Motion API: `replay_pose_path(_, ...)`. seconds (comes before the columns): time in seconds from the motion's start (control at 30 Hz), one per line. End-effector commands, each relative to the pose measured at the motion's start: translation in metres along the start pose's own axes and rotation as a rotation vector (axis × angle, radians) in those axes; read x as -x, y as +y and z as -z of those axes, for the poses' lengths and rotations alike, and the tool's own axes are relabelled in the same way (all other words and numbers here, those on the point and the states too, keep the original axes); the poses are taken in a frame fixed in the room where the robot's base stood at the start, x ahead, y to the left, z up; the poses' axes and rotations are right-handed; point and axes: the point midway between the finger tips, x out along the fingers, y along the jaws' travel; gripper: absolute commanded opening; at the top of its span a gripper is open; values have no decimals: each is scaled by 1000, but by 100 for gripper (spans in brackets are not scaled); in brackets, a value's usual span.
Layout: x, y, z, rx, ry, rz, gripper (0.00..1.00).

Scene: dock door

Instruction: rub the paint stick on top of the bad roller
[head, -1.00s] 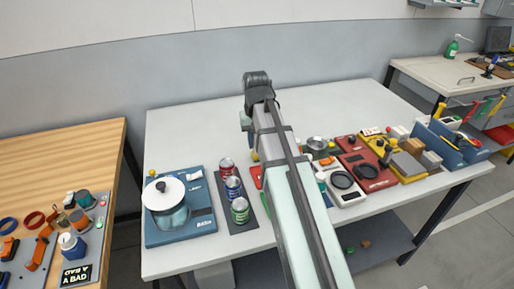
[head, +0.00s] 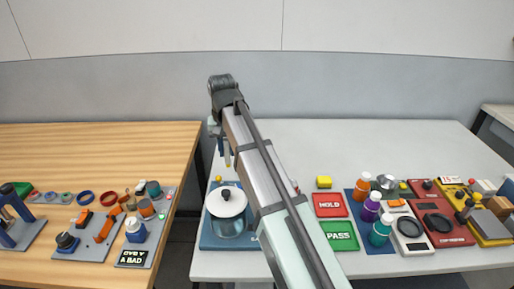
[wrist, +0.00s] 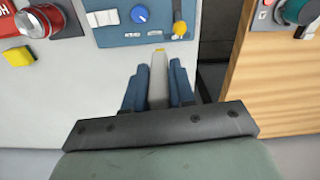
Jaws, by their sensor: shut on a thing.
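My gripper (wrist: 158,72) is shut on a pale grey stick with a yellow tip (wrist: 157,80), probably the paint stick, held between its blue fingers. I cannot tell which is the bad roller.
The pot (head: 227,205) stands on a blue panel (wrist: 118,38) at the white table's left edge. Red HOLD (head: 330,205) and green PASS (head: 340,237) pads, bottles and other boards lie to the right. The wooden table's back (head: 90,150) is clear.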

Motion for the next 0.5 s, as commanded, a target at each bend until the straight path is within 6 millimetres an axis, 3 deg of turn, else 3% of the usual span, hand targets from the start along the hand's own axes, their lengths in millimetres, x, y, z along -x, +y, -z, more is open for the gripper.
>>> replay_pose_path(0.03, 2, -20, 0, 30, 0, 0, 0)
replay_pose_path(0.5, 17, -186, -19, 318, -1, -1, 0)
